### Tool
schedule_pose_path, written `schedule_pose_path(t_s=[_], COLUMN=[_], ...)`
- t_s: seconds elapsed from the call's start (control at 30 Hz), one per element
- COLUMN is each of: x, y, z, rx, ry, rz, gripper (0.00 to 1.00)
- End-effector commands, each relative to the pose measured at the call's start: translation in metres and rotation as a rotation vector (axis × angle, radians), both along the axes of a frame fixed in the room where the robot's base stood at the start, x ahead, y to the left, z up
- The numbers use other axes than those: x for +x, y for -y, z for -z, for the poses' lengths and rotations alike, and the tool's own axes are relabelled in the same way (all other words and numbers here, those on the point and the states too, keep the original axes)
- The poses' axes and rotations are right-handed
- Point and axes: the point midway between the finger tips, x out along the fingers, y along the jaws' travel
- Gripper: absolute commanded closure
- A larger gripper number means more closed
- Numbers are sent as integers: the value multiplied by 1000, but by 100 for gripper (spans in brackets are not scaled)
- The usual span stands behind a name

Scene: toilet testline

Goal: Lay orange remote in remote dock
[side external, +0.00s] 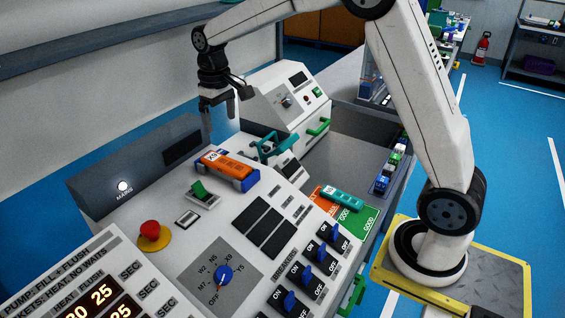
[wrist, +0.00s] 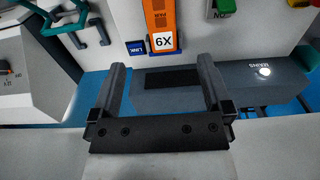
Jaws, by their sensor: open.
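My gripper (side external: 220,108) is open and empty, above and behind the remote in the side view. In the wrist view my gripper (wrist: 163,68) has its fingers apart, clear of the remote.
A teal handle (side external: 280,147) stands right of the remote. A green switch (side external: 199,191) and red emergency button (side external: 151,230) are nearer. A teal remote (side external: 342,197) lies by the green GOOD plate (side external: 362,220). A grey MAINS box (side external: 150,178) stands behind the console.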

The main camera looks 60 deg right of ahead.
Motion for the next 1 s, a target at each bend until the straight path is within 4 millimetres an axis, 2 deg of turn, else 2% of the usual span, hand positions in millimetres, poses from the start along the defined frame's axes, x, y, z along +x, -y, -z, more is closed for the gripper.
schedule_pose_path(t_s=[0.17, 0.37, 0.67, 1.0], x=[-7, -31, -89, -168], y=[-2, -7, -17, -27], z=[4, 19, 52, 88], rx=[-1, -2, -3, -2], ry=[10, 39, 108, 188], rz=[0, -1, -1, -1], gripper=[0, 0, 0, 0])
